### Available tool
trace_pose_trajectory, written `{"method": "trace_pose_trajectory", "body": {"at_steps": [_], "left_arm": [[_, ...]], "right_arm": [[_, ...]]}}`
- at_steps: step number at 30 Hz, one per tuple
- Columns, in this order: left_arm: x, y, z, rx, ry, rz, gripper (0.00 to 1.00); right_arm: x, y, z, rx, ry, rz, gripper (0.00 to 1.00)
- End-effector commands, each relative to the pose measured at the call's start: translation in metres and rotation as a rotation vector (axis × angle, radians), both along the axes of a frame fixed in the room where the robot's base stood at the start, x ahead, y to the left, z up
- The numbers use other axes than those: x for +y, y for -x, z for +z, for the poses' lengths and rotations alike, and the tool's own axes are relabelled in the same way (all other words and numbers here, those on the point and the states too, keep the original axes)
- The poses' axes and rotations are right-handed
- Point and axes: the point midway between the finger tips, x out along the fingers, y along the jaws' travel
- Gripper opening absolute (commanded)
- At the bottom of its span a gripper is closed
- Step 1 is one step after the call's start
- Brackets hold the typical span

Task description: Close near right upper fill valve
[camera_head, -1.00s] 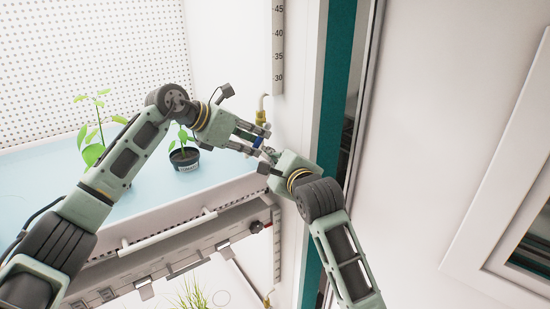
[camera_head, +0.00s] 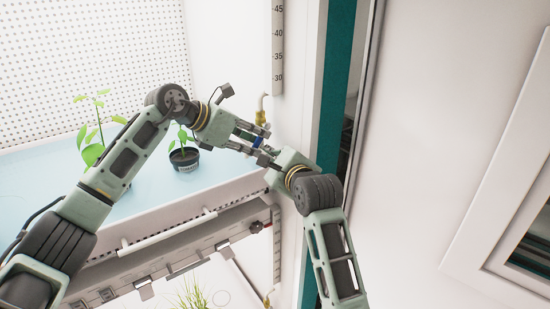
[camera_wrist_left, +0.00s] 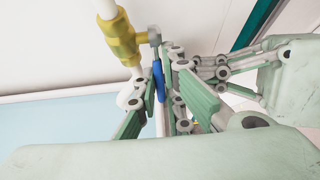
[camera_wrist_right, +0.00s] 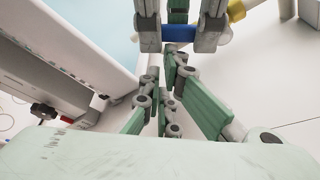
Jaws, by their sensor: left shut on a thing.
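The upper fill valve has a yellow body (camera_wrist_left: 122,38) on a white pipe by the chamber's right wall, and a blue lever handle (camera_wrist_left: 158,80). In the head view the yellow fitting (camera_head: 261,110) shows above the blue handle (camera_head: 258,142). My left gripper (camera_head: 261,140) is shut on the blue handle, with its fingers on both sides of it in the left wrist view. My right gripper (camera_wrist_right: 160,85) is just below and right of the left fingers, near the handle but apart from it. Its opening is unclear.
A potted plant (camera_head: 184,158) stands on the blue shelf, with another plant (camera_head: 94,150) left of it. A white handle bar (camera_head: 168,232) runs along the shelf front. A red-black knob (camera_head: 256,227) is lower right. The teal door edge (camera_head: 334,110) is close to my right arm.

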Motion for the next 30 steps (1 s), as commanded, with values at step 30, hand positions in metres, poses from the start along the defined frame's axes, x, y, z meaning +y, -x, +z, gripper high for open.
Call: {"method": "trace_pose_trajectory", "body": {"at_steps": [30], "left_arm": [[0.03,0.019,0.028,-0.008,0.004,0.005,0.27]], "right_arm": [[0.006,0.002,0.003,-0.003,-0.01,0.008,0.0]]}}
